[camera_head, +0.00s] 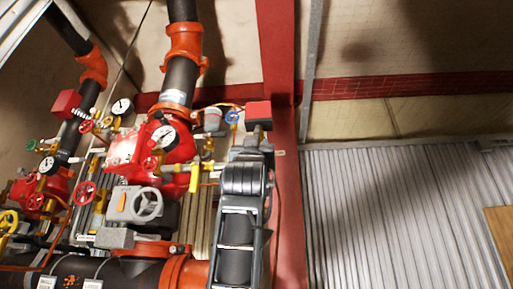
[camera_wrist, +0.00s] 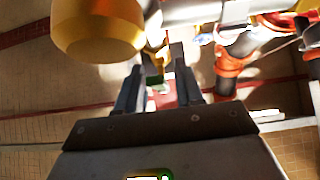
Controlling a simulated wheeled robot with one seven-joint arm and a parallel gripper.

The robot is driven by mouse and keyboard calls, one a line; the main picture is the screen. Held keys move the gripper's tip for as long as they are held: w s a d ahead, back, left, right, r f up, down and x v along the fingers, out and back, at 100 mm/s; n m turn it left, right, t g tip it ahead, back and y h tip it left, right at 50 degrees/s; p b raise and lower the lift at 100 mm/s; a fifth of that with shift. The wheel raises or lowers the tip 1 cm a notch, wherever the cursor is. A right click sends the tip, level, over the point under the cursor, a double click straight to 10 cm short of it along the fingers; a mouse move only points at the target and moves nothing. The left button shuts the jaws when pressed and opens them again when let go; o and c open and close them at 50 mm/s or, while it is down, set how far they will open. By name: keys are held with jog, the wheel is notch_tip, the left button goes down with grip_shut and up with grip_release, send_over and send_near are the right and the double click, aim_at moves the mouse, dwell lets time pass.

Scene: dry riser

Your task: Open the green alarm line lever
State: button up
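A small green piece (camera_wrist: 155,80), which looks like the alarm line lever, shows in the wrist view between my fingers, just below a yellow brass fitting (camera_wrist: 160,52). My gripper (camera_wrist: 158,68) has its two fingers apart, one on each side of the green piece. I see a gap beside it and cannot make out contact. In the head view my arm rises in front of the pipework, and it hides the lever and my fingertips.
A large brass cylinder (camera_wrist: 97,28) hangs close to my left finger in the wrist view. Red valve bodies, gauges and a grey handwheel (camera_head: 148,205) crowd the left of my arm. A red column (camera_head: 284,130) stands close on the right.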

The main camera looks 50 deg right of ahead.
jog(key=shift+o, duration=0.3)
jog(key=b+v, duration=0.1)
jog(key=v, duration=0.7)
jog(key=shift+b, duration=0.4)
